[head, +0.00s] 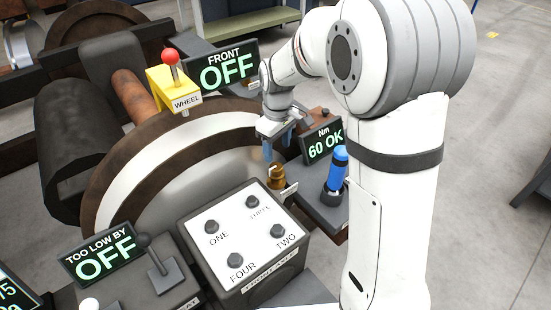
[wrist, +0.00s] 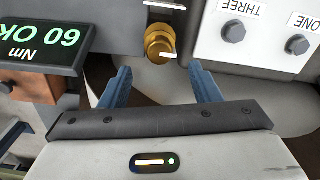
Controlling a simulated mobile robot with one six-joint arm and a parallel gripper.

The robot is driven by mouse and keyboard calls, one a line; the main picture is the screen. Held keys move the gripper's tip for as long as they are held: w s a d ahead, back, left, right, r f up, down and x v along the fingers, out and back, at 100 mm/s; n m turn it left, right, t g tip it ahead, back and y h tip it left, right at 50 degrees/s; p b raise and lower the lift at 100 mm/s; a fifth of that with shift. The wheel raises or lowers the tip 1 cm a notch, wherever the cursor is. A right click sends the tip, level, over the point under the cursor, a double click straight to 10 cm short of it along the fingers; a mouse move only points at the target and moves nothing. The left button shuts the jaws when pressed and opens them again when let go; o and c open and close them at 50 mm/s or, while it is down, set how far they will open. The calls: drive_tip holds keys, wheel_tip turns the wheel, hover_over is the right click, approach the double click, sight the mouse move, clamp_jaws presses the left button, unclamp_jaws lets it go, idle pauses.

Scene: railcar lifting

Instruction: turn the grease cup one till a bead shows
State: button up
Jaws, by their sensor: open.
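A brass cup with a round cap, which looks like the grease cup (head: 275,177), stands at the back edge of the panel beside the big wheel. It also shows in the wrist view (wrist: 157,42), just ahead of the fingertips. A pale line lies on its cap; I cannot make out a bead. My gripper (head: 277,148) is above and behind the cup in the head view. Its two blue fingers (wrist: 160,72) are apart with nothing between them, and the cup is beyond their tips, roughly centred. A small blank-looking plate (head: 289,189) sits beside the cup.
A box with knobs ONE, TWO, THREE and FOUR (head: 243,234) is close in front of the cup. A blue-handled tool (head: 339,167) stands at right, near a "60 OK" display (head: 323,142). The large wheel (head: 150,160) is at left.

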sight(275, 165)
drive_tip(key=shift+w+a+f, duration=0.25)
drive_tip(key=shift+w+f, duration=0.05)
drive_tip(key=shift+f, duration=0.5)
wheel_tip(275, 165, down, 7)
drive_tip(key=shift+r+b, duration=0.1)
drive_tip(key=shift+b, duration=0.45)
drive_tip(key=shift+c, duration=0.4)
drive_tip(key=c, duration=0.9)
